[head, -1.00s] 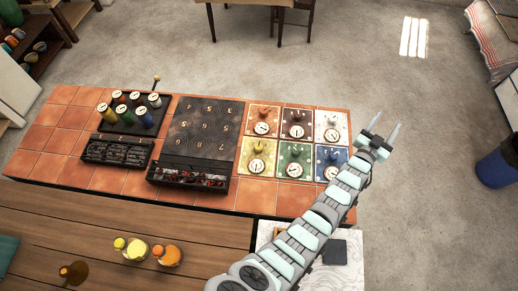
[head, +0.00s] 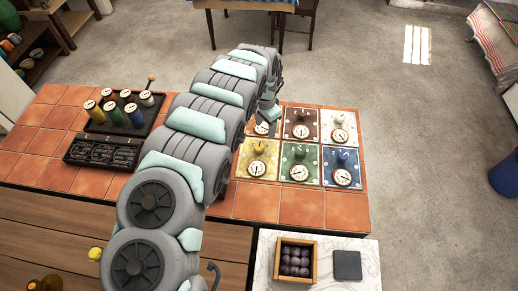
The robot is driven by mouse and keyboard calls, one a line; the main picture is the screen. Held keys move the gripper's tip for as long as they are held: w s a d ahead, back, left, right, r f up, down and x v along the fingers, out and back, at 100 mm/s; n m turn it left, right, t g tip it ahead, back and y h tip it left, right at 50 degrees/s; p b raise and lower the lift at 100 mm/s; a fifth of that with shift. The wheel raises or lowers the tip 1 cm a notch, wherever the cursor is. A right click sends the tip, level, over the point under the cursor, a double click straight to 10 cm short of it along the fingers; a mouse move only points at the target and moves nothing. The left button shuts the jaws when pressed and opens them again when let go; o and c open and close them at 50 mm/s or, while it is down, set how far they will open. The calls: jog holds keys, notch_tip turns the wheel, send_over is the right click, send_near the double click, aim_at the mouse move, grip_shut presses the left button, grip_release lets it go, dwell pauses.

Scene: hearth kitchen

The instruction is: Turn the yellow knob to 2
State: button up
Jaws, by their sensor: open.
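A yellow square panel (head: 245,172) sits at the front left of a group of coloured panels on the tiled counter. It bears a yellow knob (head: 260,147) and a round white dial (head: 257,168); the dial's reading is too small to make out. My gripper (head: 266,114) is partly in view, behind the yellow panel and over the orange panel at the back left. Its fingers are mostly hidden by my arm and it appears apart from the yellow knob. A yellow cylinder with a white top (head: 92,110) stands on a black block at the left.
Brown (head: 301,123), white (head: 339,125), green (head: 300,165) and blue (head: 341,165) panels with dials adjoin the yellow one. A wooden box of dark balls (head: 279,262) and a dark square (head: 347,265) lie in front.

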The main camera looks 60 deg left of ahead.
aim_at(259, 147)
jog(key=shift+g, duration=0.3)
jog(key=f, duration=0.3)
jog(key=s+f+b, duration=0.1)
jog(key=f, duration=0.2)
jog(key=s+f, duration=0.1)
jog(key=f, duration=0.3)
jog(key=shift+s+d, duration=0.15)
jog(key=shift+s+f, duration=0.1)
jog(key=shift+f, duration=0.1)
jog(key=shift+c, duration=0.4)
grip_shut()
